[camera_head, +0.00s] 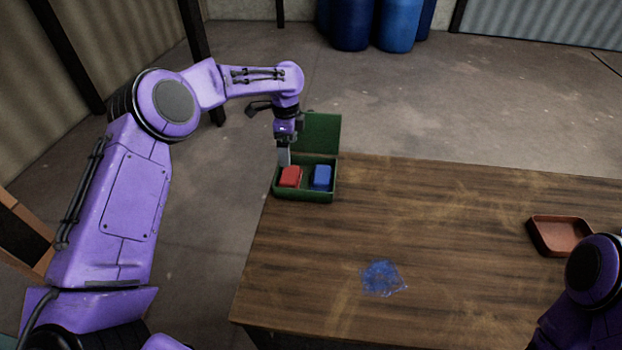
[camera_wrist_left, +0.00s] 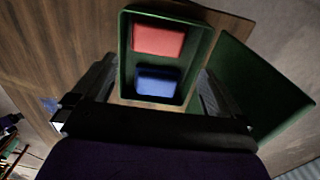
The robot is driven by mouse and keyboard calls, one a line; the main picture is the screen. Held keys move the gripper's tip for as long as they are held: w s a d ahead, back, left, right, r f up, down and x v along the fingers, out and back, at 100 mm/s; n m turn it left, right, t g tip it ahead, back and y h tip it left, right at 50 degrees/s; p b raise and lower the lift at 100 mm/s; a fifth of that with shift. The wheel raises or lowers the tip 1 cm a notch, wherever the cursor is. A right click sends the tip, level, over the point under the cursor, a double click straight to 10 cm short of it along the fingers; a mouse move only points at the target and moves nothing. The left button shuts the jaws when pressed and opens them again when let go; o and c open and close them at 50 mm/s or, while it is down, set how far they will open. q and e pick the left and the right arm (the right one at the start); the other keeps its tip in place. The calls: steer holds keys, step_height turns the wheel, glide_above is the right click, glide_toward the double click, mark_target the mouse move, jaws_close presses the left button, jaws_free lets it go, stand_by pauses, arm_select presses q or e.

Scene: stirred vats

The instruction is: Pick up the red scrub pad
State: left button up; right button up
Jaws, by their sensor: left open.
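The red scrub pad (camera_head: 290,176) lies in the left part of an open green box (camera_head: 305,197) on the table's far left corner. A blue pad (camera_head: 321,177) lies beside it on the right. My left gripper (camera_head: 284,156) points down over the box's back left side, above the pads. In the left wrist view the red pad (camera_wrist_left: 158,40) is at the top of the box and the blue pad (camera_wrist_left: 157,82) is nearer the fingers. The left gripper (camera_wrist_left: 153,92) is open and empty, its fingers spread to either side of the box. My right gripper is not visible.
The box's green lid (camera_head: 321,132) stands up at its back. A blue stain (camera_head: 381,278) marks the wooden table (camera_head: 440,220). A reddish-brown tray (camera_head: 560,237) sits at the right, near my right arm. The middle of the table is clear. Blue barrels (camera_head: 398,25) stand on the floor behind.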

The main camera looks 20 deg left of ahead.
mark_target(288, 173)
arm_select(q)
steer(key=f+p, duration=0.1)
steer(key=f, duration=0.3)
steer(key=f+p, duration=0.1)
steer(key=f, duration=0.4)
steer(key=shift+s+a+f, duration=0.1)
steer(key=shift+a+f, duration=0.05)
steer(key=shift+a, duration=0.05)
steer(key=shift+a+f, duration=0.1)
steer(key=shift+f, duration=0.15)
steer(key=shift+r, duration=0.15)
steer(key=c, duration=0.9)
